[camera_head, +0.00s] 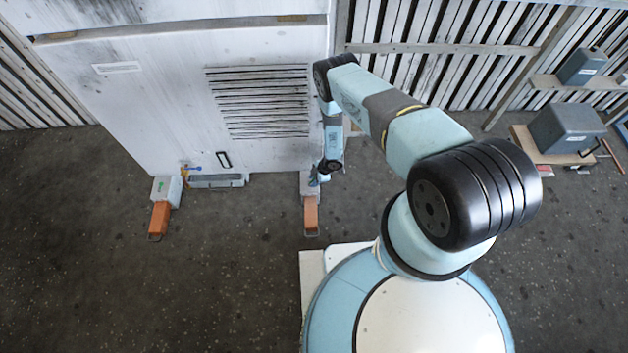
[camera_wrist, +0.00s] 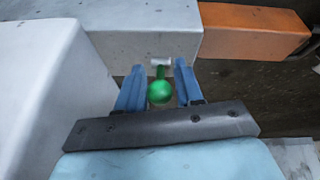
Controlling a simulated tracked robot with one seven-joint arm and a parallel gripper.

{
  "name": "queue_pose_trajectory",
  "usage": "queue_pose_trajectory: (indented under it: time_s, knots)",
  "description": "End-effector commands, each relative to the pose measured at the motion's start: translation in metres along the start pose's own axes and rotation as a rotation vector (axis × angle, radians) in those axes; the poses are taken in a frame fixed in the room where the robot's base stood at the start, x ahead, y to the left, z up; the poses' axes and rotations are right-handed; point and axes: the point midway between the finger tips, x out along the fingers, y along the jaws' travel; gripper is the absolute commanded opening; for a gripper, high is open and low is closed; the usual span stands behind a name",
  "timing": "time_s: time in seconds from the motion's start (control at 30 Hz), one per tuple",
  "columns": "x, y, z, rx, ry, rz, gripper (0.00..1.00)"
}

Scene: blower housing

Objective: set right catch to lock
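The right catch is a grey box (camera_head: 307,186) at the housing's lower right corner, with an orange block (camera_head: 311,214) in front of it. In the wrist view the grey box (camera_wrist: 150,42) fills the top middle, with the orange block (camera_wrist: 255,28) to its right. A green ball knob (camera_wrist: 160,92) on a short green stem stands out from the box beside a small white plate. My gripper (camera_wrist: 158,84) has its two blue fingers on either side of the knob, apart, with a small gap at the right. My arm partly hides the catch in the head view.
The white housing (camera_head: 170,100) with a louvred vent stands behind the catch. A left grey catch box (camera_head: 166,190) with its own orange block (camera_head: 159,218) is at the other corner. Open dark floor (camera_head: 240,280) lies in front. A grey case (camera_head: 565,132) sits far right.

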Motion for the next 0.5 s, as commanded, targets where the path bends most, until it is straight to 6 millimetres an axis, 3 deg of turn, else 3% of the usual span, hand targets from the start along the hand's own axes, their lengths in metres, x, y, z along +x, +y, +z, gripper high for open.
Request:
queue_pose_trajectory:
  time_s: [0.33, 0.5]
  knots:
    - [0.0028, 0.0000, 0.0001, 0.000, 0.000, 0.000, 0.36]
    - [0.0026, 0.0001, 0.0003, 0.000, 0.000, 0.000, 0.20]
